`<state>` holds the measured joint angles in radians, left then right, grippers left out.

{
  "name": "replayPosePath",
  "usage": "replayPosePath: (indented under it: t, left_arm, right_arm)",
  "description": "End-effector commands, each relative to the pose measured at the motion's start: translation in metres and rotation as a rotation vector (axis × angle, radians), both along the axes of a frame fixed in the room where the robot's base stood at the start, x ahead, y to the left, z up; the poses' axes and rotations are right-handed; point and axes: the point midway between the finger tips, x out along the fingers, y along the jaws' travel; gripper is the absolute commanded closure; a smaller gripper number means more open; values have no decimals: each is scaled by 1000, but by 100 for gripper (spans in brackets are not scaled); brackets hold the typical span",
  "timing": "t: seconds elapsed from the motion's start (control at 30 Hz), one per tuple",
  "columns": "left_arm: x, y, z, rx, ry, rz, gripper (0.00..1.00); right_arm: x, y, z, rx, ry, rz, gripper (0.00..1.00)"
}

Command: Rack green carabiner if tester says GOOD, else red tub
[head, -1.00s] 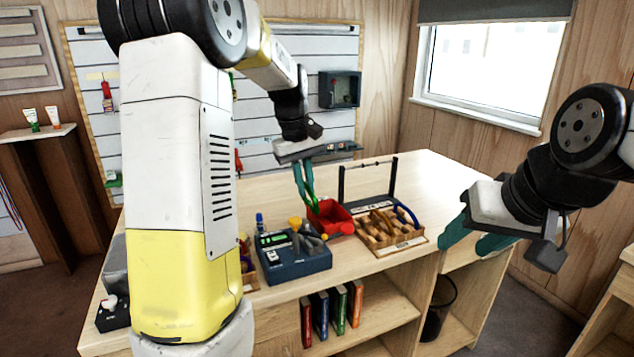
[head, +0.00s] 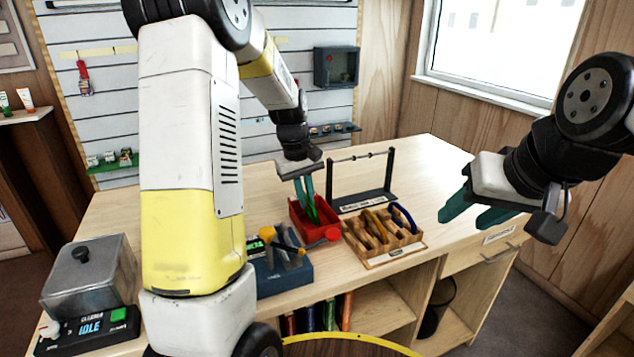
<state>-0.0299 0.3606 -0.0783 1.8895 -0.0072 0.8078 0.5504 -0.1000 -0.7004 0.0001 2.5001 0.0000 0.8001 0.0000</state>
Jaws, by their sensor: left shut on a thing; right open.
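My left gripper (head: 307,196) points down, shut on the green carabiner (head: 314,213), over the open red tub (head: 331,216). The carabiner's lower part appears within the tub's outline; whether it touches the tub I cannot tell. The blue tester (head: 296,279) stands in front of the tub, partly hidden by my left arm. Only a sliver of its green screen (head: 255,245) shows, and its reading cannot be made out. A black rack with a crossbar (head: 362,158) stands behind, right of the tub. My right gripper (head: 466,212) is open and empty at the right, above the bench.
A wooden slotted holder (head: 402,245) with yellow and blue curved pieces is right of the tub. A yellow-and-black tool stands at the tester. A cleaner (head: 90,325) reading IDLE is at the left. The bench's right side (head: 430,165) is clear.

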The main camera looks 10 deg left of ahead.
Motion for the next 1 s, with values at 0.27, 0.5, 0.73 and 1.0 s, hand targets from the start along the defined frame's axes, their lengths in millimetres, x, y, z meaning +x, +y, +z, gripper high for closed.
replayPosePath:
  t: [0.27, 0.5, 0.73, 1.0]
  left_arm:
    - [0, 0, -13, -1, 1, 0, 100]
    - [0, 0, -13, 0, 0, 0, 84]
    - [0, 0, -13, 0, 0, 0, 64]
    - [0, 1, -6, -1, -3, 0, 64]
  right_arm:
    - [0, 0, 0, 0, 0, 0, 52]
    - [0, 0, 0, 0, 0, 0, 52]
    - [0, 0, 0, 0, 0, 0, 52]
    - [0, 0, 0, 0, 0, 0, 52]
